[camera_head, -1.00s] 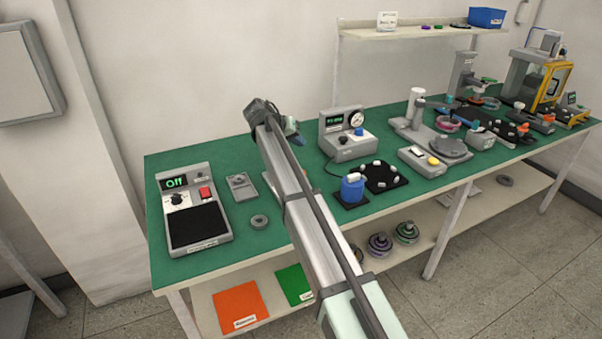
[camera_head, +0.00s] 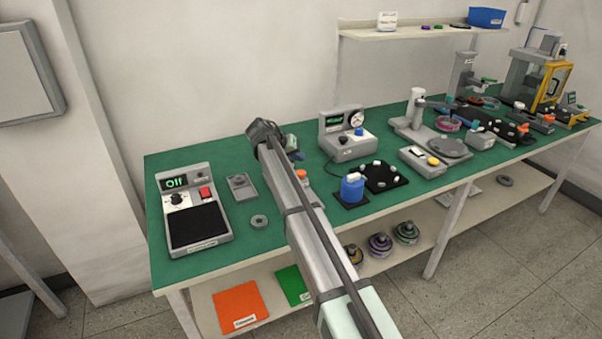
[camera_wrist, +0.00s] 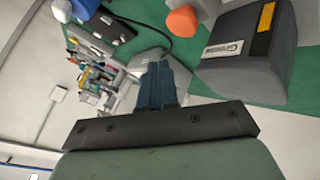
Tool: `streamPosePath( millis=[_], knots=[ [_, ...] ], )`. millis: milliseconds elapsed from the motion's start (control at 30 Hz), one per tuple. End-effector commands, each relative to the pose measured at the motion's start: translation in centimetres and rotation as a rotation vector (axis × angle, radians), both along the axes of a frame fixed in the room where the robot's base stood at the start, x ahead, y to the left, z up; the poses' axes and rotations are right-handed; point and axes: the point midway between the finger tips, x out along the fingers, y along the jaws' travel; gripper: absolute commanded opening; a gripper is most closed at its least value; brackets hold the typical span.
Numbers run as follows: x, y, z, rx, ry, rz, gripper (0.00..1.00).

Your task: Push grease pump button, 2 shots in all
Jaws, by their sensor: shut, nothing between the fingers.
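An orange button-like cap (camera_wrist: 182,20) shows at the top of the wrist view, beside a dark grey housing (camera_wrist: 245,62) with a yellow strip and a white label. I take these for the grease pump, but the label is too small to read surely. In the head view only the orange cap (camera_head: 301,174) shows, just right of my arm, which hides most of what is around it. My gripper (camera_wrist: 166,65) is shut and empty, its blue fingertips apart from the orange cap. In the head view my gripper (camera_head: 293,148) hangs over the bench, partly hidden behind my wrist.
A blue bottle (camera_head: 352,188) stands on a black pad right of my arm, with a grey dial instrument (camera_head: 345,145) behind it. A scale-like box reading "Off" (camera_head: 195,222) and a grey ring (camera_head: 259,221) lie to the left. Green bench surface between is clear.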

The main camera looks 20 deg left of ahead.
Motion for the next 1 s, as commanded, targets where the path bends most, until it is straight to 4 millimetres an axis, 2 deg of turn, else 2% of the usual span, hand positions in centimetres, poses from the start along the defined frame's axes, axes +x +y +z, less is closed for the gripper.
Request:
streamPosePath(
  millis=[100,300,1000],
  knots=[
    [0.0,0.0,-1.4,-0.002,0.002,0.0,0.0],
    [0.0,0.0,-2.6,-0.002,0.001,-0.002,0.0],
    [0.0,0.0,-2.8,-0.002,0.001,-0.002,0.0]
  ],
)
